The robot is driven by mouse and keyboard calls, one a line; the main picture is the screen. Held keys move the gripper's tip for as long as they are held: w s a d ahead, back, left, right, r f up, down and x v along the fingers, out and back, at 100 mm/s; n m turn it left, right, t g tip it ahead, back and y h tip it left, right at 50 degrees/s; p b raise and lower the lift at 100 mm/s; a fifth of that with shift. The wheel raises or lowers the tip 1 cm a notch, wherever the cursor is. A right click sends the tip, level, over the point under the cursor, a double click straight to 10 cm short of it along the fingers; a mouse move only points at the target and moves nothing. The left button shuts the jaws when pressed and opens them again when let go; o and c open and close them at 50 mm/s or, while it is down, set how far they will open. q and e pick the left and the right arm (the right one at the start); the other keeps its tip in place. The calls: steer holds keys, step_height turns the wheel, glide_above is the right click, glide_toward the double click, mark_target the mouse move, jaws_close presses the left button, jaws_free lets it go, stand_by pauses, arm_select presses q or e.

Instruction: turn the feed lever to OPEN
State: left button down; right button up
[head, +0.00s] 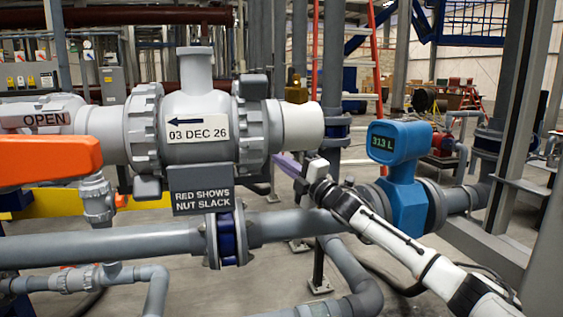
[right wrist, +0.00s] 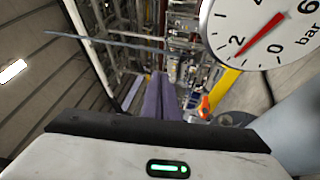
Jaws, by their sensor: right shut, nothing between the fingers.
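An orange lever (head: 48,158) lies roughly level at the left edge of the head view, its left end cut off. A plate reading OPEN (head: 46,120) is on the grey fitting just above it. I cannot tell which part the lever turns. My right gripper (head: 284,160) has purple fingers, shut and empty, pointing left. It is in the air right of the grey union valve (head: 195,105), well apart from the lever. In the right wrist view the shut fingers (right wrist: 161,85) show, with a small orange part (right wrist: 204,107) beyond. My left gripper is out of view.
A sign reading RED SHOWS NUT SLACK (head: 201,190) hangs below the valve. A grey pipe (head: 110,246) runs across below. A blue meter (head: 400,185) reading 31.3 L stands behind my right arm. A pressure gauge (right wrist: 255,30) is close in the right wrist view.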

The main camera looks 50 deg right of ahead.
steer(key=o, duration=1.1)
steer(key=b+v, duration=0.2)
steer(key=v, duration=0.7)
steer(key=shift+b, duration=0.4)
steer(key=shift+f, duration=0.1)
